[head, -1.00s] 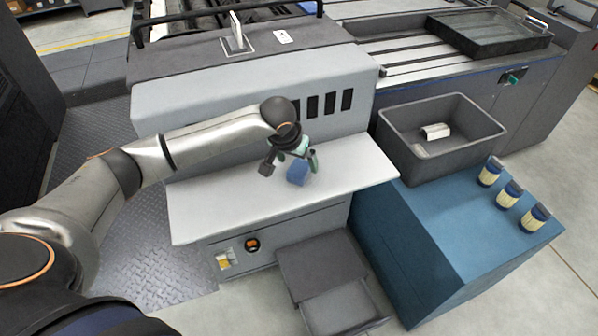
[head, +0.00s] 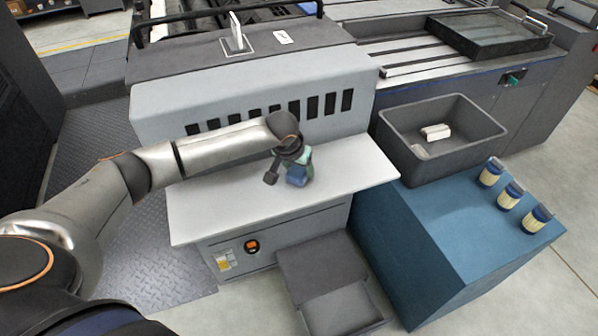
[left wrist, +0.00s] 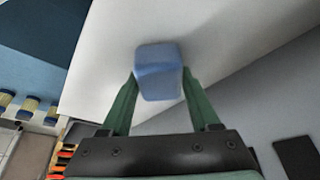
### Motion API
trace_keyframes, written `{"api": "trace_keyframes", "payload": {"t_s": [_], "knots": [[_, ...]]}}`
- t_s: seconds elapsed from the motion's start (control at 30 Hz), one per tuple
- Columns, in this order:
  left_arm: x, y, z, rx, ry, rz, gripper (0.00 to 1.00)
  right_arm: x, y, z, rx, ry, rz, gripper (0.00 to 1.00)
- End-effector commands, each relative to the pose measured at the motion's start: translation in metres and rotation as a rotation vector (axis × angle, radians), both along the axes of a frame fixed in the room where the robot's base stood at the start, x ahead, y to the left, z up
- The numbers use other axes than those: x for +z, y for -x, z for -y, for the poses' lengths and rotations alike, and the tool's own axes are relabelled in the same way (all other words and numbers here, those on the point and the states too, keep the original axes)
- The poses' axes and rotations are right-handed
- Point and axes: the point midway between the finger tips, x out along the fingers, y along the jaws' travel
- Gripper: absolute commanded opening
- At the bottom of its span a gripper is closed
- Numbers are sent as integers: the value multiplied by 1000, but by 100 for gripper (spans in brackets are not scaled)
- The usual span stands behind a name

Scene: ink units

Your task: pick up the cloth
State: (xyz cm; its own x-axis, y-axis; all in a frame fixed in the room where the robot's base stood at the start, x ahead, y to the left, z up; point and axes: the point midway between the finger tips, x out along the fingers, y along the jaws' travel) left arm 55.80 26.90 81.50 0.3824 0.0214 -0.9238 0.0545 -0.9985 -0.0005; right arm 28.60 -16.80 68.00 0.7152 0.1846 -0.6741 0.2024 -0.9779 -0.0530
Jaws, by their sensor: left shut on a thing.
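The cloth (left wrist: 158,72) is a blue, folded-looking block at the tips of my left gripper in the left wrist view. In the head view the cloth (head: 297,176) shows blue below the gripper, over the light grey shelf (head: 225,208). My left gripper (head: 300,172) has its green fingers on both sides of the cloth and is shut on it. The fingers also show in the left wrist view (left wrist: 158,90). I cannot tell whether the cloth touches the shelf. My right gripper is not in view.
A dark grey bin (head: 440,165) with a few pale items stands right of the shelf on a blue cabinet (head: 440,225). Three jars (head: 510,194) with cream labels stand at the cabinet's right edge. A grey box (head: 335,290) is below the shelf. The shelf's left part is clear.

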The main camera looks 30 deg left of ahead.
Motion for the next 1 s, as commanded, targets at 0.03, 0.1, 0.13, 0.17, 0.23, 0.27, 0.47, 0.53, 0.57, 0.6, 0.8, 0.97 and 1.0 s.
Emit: {"api": "trace_keyframes", "payload": {"t_s": [0.03, 0.1, 0.13, 0.17, 0.23, 0.27, 0.47, 0.53, 0.57, 0.6, 0.8, 0.97, 1.0], "knots": [[0, 0, 0, 0, 0, 0, 44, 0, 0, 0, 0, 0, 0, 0], [0, 0, 0, 0, 0, 0, 36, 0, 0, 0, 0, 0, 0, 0], [0, 0, 0, 0, 0, 0, 32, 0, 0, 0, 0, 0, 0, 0], [0, 0, 0, 0, 0, 0, 29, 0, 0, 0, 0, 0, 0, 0], [0, 0, 0, 0, 0, 0, 21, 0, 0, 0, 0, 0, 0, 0], [0, 0, 0, 0, 0, 0, 18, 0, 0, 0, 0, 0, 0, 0], [0, 0, 0, 0, 0, 0, 0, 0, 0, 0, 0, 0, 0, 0], [0, 0, 0, 0, 0, 0, 0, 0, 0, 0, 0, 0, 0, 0], [1, 0, 0, 0, 0, 0, 0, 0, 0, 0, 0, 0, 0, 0], [1, 0, 0, 0, 0, 1, 0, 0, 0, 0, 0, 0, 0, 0], [16, -1, 0, 1, 1, 3, 0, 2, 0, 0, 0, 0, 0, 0], [40, 5, 3, -3, 2, 2, 0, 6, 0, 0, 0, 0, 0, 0], [46, 10, 5, -3, 1, 1, 0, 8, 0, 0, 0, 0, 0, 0]]}}
